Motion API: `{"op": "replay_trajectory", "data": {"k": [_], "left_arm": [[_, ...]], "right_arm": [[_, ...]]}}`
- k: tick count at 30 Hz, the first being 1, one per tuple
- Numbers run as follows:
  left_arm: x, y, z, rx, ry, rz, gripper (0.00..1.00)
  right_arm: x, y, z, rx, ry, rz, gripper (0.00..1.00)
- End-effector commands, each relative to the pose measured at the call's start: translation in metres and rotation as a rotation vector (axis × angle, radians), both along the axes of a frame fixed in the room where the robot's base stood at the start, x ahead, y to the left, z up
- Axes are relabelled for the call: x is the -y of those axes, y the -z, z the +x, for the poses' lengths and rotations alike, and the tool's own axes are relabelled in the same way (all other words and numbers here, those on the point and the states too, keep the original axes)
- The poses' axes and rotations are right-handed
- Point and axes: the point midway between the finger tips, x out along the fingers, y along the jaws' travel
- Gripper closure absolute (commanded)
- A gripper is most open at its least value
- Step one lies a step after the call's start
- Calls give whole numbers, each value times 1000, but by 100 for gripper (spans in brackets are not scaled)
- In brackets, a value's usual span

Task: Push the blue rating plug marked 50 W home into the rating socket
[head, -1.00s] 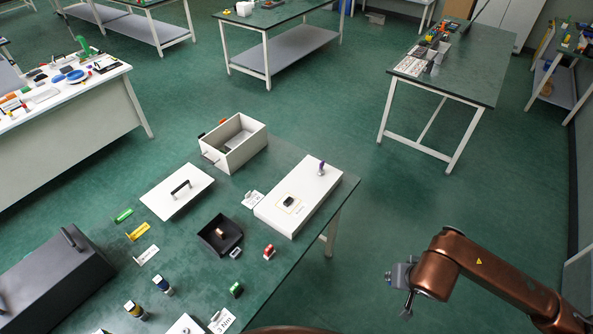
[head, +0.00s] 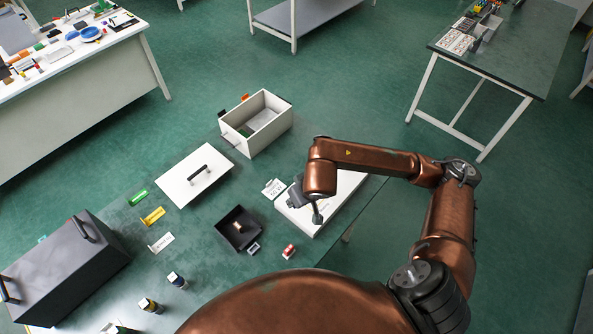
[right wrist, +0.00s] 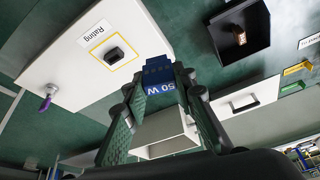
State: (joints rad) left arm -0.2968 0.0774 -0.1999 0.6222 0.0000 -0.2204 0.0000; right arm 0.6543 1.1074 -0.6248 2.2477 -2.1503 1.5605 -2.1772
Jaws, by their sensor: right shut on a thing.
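The blue rating plug (right wrist: 157,68), with "50 W" in white, is held between the two fingertips of my right gripper (right wrist: 158,92) in the right wrist view. The rating socket (right wrist: 114,53) is a small black block inside a yellow outline, on a white panel (right wrist: 62,58) labelled "Rating". In that picture the plug is to the right of the socket, apart from it; the height gap is unclear. In the head view my right gripper is over the white panel (head: 350,186) and arm and gripper hide the socket and plug. My left gripper is out of view.
A purple-topped post (right wrist: 46,101) stands on the panel. A black tray (head: 225,230) with a copper-coloured piece, an open white box (head: 276,133), a white lid with handle (head: 180,178) and a red-and-white piece (head: 289,251) are nearby on the green bench.

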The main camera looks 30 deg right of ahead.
Motion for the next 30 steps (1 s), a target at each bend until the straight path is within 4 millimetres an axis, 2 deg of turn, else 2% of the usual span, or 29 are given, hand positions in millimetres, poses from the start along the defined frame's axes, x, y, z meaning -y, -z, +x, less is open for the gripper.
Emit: {"op": "replay_trajectory", "data": {"k": [1,6,9,13,17,30], "left_arm": [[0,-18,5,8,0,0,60],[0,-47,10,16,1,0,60],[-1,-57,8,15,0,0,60],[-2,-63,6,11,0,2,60],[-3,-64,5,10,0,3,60],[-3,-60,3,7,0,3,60]], "right_arm": [[10,-2,11,-7,-31,-2,100],[46,19,49,-5,-170,1,100],[69,31,62,-3,-229,1,100],[90,42,71,0,-273,2,100],[97,46,74,2,-290,2,100],[98,48,73,3,-291,0,100]]}}
